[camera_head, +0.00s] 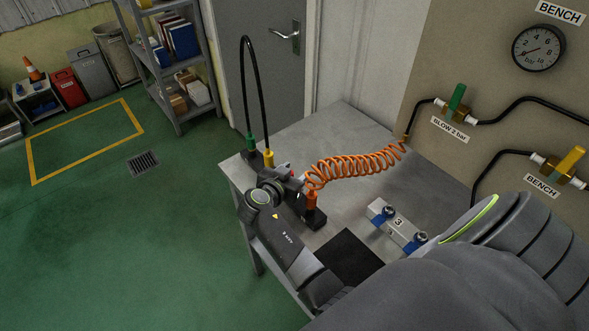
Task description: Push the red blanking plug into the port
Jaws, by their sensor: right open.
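My right gripper (291,184) reaches over the dark manifold block (312,219) on the bench, and its jaws are open. A small red piece, likely the red blanking plug (292,170), shows just beyond the fingers. I cannot tell how far it sits in the block. The port itself is hidden behind my gripper and wrist. Green (251,142) and yellow (268,158) fittings stand upright on the far end of the block. An orange fitting (310,202) with the coiled hose stands at the near end. My left gripper is not in view.
The orange coiled hose (350,167) stretches right across the grey bench (345,125). A grey block marked 3 (398,222) with blue parts and a black mat (346,256) lie nearer. Valves and a gauge (538,48) are on the right wall panel. The bench's back middle is clear.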

